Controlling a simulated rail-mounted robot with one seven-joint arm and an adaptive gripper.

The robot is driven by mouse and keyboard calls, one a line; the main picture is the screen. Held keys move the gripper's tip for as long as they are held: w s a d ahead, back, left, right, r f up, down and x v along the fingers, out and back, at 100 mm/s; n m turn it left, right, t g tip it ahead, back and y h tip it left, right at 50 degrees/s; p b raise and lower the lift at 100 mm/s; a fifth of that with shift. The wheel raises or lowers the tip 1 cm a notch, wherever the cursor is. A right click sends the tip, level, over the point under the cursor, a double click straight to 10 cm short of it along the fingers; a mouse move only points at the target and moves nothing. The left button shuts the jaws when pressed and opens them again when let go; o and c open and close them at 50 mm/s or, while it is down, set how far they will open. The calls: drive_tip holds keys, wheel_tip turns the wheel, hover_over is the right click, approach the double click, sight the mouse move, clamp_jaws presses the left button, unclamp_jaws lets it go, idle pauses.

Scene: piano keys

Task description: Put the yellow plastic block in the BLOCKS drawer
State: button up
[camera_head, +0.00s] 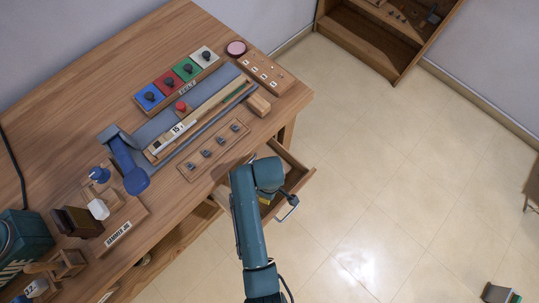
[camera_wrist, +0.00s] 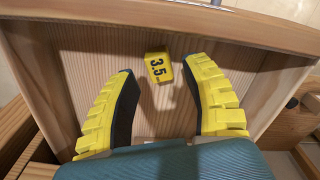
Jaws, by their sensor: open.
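The yellow block (camera_wrist: 158,67), marked "3.5" in black, lies inside an open wooden drawer (camera_wrist: 100,50) in the wrist view. It appears to rest on the drawer floor, near the handle-side wall. My gripper (camera_wrist: 159,76) is open, its yellow fingers with dark pads pointing into the drawer. The block sits between the fingertips, with a visible gap on each side. In the camera_head view the pulled-out drawer (camera_head: 298,169) shows at the workbench's right end. My arm hides part of it and most of the gripper. No drawer label is readable.
The wooden workbench (camera_head: 60,70) carries a row of coloured knob blocks (camera_head: 180,78), a blue-grey long tool (camera_head: 170,120), a hook strip (camera_head: 213,150) and a teal box (camera_head: 22,240). A metal handle (camera_head: 288,209) projects from the drawer front. Tiled floor on the right is largely clear.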

drive_tip(key=w+d+r+m+t+p, duration=0.1)
drive_tip(key=w+r+m+t+p, duration=0.35)
drive_tip(key=r, duration=1.15)
drive_tip(key=w+d+r+m+t+b, duration=0.15)
drive_tip(key=w+r+t, duration=0.6)
drive_tip(key=r, duration=0.85)
drive_tip(key=s+d+r+m+t, duration=0.1)
drive_tip(key=s+r+m+t, duration=0.1)
drive_tip(key=r, duration=0.8)
drive_tip(key=s+r+m+t, duration=0.2)
drive_tip(key=s+r+t, duration=0.1)
drive_tip(key=r, duration=0.8)
drive_tip(key=s+d+r+m+t, duration=0.1)
drive_tip(key=r+t, duration=0.4)
drive_tip(key=r, duration=0.5)
drive_tip(key=shift+s+d+r+m, duration=0.4)
drive_tip(key=shift+s+m, duration=0.5)
drive_tip(key=shift+s, duration=0.3)
